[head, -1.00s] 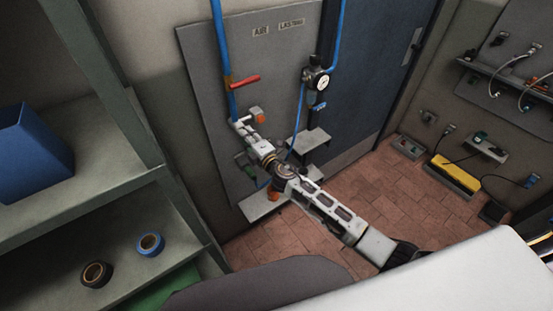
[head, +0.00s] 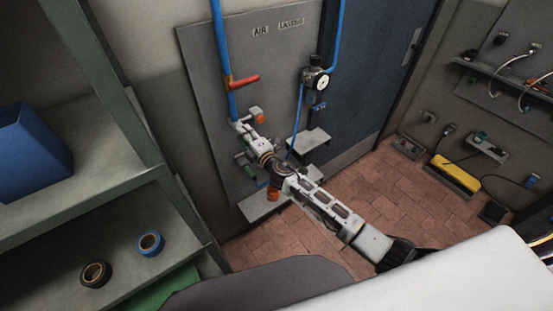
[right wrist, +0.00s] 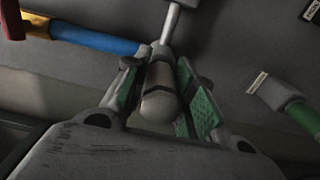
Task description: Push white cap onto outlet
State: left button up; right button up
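The white cap (right wrist: 160,103) shows in the right wrist view as a rounded pale cylinder with a dark seam behind its front end. It lies between the two green-padded fingers of my right gripper (right wrist: 160,85). The inner pad faces show, spread to both sides of the cap, so the gripper looks open around it; finger contact is not clear. The outlet is on the line behind the cap, mostly hidden by it. In the head view my right gripper (head: 262,148) is at the pipework on the wall panel and hides the cap. My left gripper is not in view.
A blue pipe (head: 219,45) with a red handle (head: 244,80) runs down the grey panel (head: 205,80). A pressure gauge (head: 320,82) is to its right. A green fitting (right wrist: 303,115) lies right of the gripper. Shelves (head: 120,205) stand at left.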

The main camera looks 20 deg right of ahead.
jog(key=o, duration=0.4)
jog(key=shift+w, duration=0.1)
jog(key=shift+o, duration=0.2)
jog(key=shift+s, duration=0.2)
jog(key=v, duration=1.1)
jog(key=shift+s, duration=0.3)
jog(key=shift+d, duration=0.1)
dwell(0.6)
